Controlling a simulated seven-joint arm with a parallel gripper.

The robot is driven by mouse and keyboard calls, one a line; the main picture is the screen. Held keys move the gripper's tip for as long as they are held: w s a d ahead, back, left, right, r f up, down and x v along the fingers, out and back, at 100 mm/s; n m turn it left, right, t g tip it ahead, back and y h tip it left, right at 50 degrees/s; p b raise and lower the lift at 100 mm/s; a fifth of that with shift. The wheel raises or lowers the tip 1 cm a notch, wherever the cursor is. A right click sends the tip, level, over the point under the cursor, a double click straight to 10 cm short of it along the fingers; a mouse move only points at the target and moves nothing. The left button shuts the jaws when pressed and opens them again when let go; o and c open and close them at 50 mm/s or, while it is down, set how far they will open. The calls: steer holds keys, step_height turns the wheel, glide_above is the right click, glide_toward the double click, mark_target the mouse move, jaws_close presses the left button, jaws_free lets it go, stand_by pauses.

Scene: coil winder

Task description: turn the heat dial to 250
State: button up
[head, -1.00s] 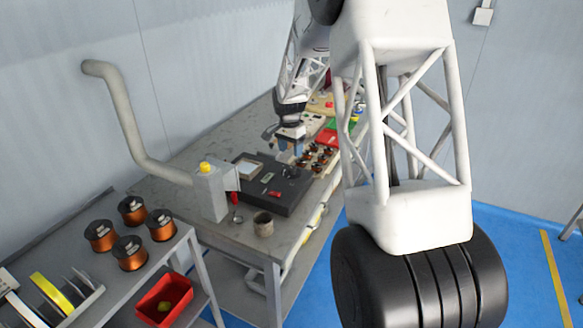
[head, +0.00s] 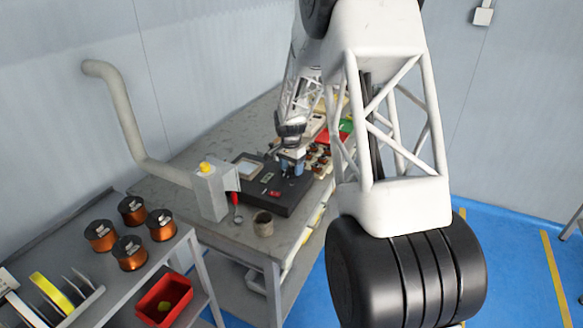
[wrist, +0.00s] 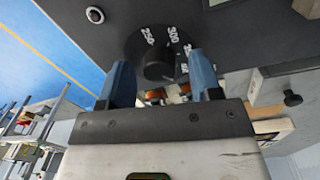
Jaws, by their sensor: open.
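The heat dial (wrist: 158,66) is a dark round knob on a black panel in the wrist view, with white numbers around it. I read 300 and what looks like 250; another number is partly hidden by a finger. My gripper (wrist: 158,60) is open, its two blue fingers on either side of the knob in the picture. I see no clear contact, and I cannot tell the exact depth. In the head view my gripper (head: 293,168) is over the far right part of the black unit (head: 262,203), and the dial is hidden there.
A grey box with a yellow button (head: 206,168) stands left of the unit. A small cup (head: 263,224) and a red-handled tool (head: 235,202) are in front. Copper coils (head: 318,158) lie right of the gripper. Copper spools (head: 130,250) sit on the near-left shelf.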

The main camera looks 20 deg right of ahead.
steer(key=shift+c, duration=0.4)
steer(key=c, duration=0.9)
steer(key=shift+o, duration=0.2)
